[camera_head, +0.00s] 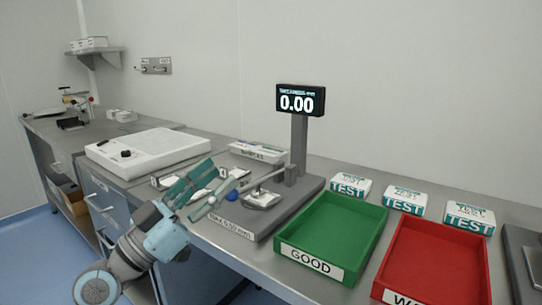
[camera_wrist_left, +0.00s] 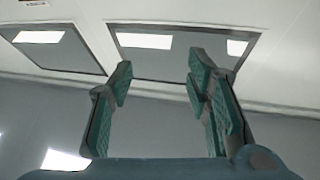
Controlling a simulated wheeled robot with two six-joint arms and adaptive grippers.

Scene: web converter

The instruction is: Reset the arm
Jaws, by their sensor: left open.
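My left arm comes in from the lower left in the head view. Its left gripper (camera_head: 200,188) has teal finger pads and is open, with nothing between the fingers. It is above the steel bench, in front of the grey thickness gauge (camera_head: 262,218). My right gripper does not show in either view.
A green GOOD tray (camera_head: 335,230) and a red tray (camera_head: 440,260) stand to the right of the gauge. Several TEST boxes (camera_head: 404,200) line up behind them. The display (camera_head: 300,101) reads 0.00. A white device (camera_head: 145,152) and a SAMPLES tray (camera_head: 257,152) lie on the left.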

